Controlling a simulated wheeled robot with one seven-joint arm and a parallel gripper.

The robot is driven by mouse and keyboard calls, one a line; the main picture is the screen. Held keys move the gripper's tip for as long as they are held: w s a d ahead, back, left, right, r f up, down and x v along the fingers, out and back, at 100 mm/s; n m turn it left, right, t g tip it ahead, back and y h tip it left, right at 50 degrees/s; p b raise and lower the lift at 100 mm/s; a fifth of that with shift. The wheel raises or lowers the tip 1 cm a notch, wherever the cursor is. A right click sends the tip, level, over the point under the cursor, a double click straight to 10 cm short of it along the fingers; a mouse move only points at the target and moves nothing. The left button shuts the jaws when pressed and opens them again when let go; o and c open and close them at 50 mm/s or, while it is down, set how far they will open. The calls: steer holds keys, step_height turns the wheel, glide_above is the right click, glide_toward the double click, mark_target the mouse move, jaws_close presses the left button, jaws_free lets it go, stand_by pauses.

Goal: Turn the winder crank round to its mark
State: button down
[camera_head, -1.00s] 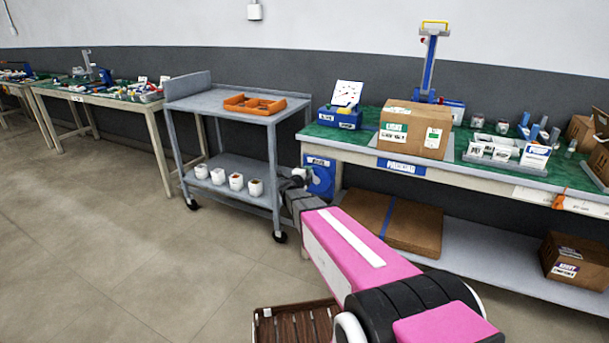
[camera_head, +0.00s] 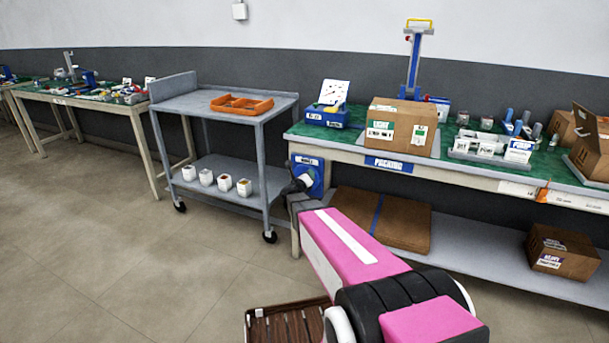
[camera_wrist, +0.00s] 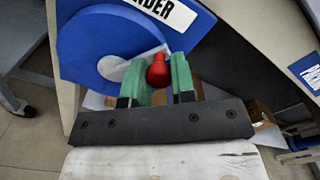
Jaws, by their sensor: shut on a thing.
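The blue winder (camera_wrist: 95,45) with a white label is fixed at the end of the packing bench. In the wrist view it fills the upper left, with a pale round middle. My gripper (camera_wrist: 158,78) has its green fingers shut on the red crank knob (camera_wrist: 157,72), one finger on each side.
A grey cart (camera_head: 216,107) with an orange tray (camera_head: 241,104) and several white cups stands left of the bench. The packing bench (camera_head: 470,171) carries a cardboard box (camera_head: 402,125). A flat carton (camera_head: 385,220) lies on its lower shelf. The floor at left is open.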

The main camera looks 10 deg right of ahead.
step_height(320, 180, down, 6)
steer(key=s+d+m, duration=0.1)
steer(key=d+m, duration=0.1)
steer(key=m, duration=0.9)
steer(key=shift+s+d+r+m, duration=0.15)
steer(key=shift+s+r+m, duration=0.05)
steer(key=shift+s+m, duration=0.2)
steer(key=c, duration=0.9)
jaws_free()
steer(key=shift+c, duration=0.2)
steer(key=v, duration=1)
steer(key=shift+s+a, duration=0.25)
steer(key=shift+s, duration=0.05)
